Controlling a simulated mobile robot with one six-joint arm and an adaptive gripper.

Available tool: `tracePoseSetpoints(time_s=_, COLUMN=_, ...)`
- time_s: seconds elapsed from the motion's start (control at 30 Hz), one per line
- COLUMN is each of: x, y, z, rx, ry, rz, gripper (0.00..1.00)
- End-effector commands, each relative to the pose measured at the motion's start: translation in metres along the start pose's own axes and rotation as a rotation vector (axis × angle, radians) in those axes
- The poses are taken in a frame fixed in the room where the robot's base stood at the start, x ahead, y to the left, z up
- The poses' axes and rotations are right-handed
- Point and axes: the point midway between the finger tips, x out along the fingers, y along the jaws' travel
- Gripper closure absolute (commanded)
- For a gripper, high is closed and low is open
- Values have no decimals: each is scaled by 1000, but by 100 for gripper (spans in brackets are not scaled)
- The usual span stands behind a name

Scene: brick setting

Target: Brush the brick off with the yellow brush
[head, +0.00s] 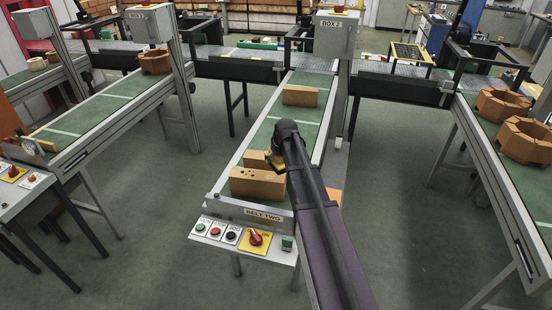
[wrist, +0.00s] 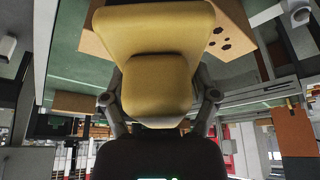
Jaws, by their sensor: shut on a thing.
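The yellow brush (wrist: 155,85) fills the middle of the wrist view, between the two fingers of my gripper (wrist: 158,100), which is shut on it. In the head view the brush (head: 256,159) shows partly beside my gripper (head: 278,160), just behind the front brick. The front brick (head: 255,186) is tan with several dark holes and lies on the green belt near its front end. It also shows at the upper right of the wrist view (wrist: 217,22). I cannot tell whether the brush touches the brick.
A second tan brick (head: 300,96) lies farther back on the same belt. A control panel (head: 243,236) with buttons and a red switch is at the belt's front. A grey post marked BOX 2 (head: 336,60) stands beside the belt.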

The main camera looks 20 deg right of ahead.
Motion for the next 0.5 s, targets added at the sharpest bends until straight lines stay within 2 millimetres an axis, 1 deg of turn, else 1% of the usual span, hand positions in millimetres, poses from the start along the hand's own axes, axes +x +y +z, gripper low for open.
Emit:
tracePoseSetpoints(time_s=0.33, x=-1, y=0, z=0, rx=0, ry=0, rz=0, gripper=62)
tracePoseSetpoints(time_s=0.5, x=-7, y=0, z=-3, rx=0, ry=0, rz=0, gripper=62)
